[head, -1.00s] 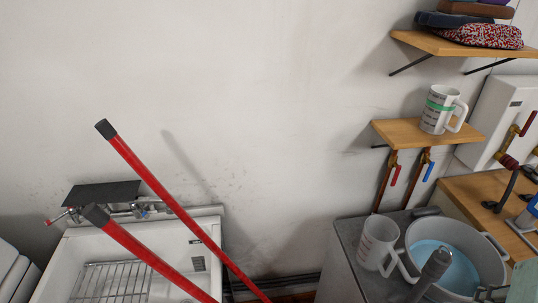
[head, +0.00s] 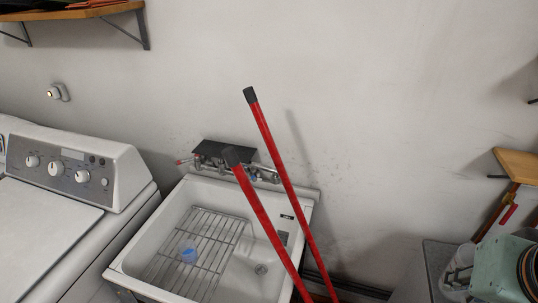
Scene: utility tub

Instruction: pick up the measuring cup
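A white cup with printed marks, which looks like the measuring cup (head: 456,273), stands on the grey counter at the lower right of the head view. Only part of it shows; a pale green piece with dark coiled bands covers its right side. I cannot tell whether that piece is part of my arm. My gripper's fingers are not in view, so its hold and its distance from the cup cannot be seen.
A white utility sink (head: 128,262) holds a wire rack (head: 214,232) and a small blue object (head: 188,255). Two red poles (head: 277,172) rise in front of it. A washer (head: 60,215) stands left. A small wooden shelf (head: 518,164) is at right.

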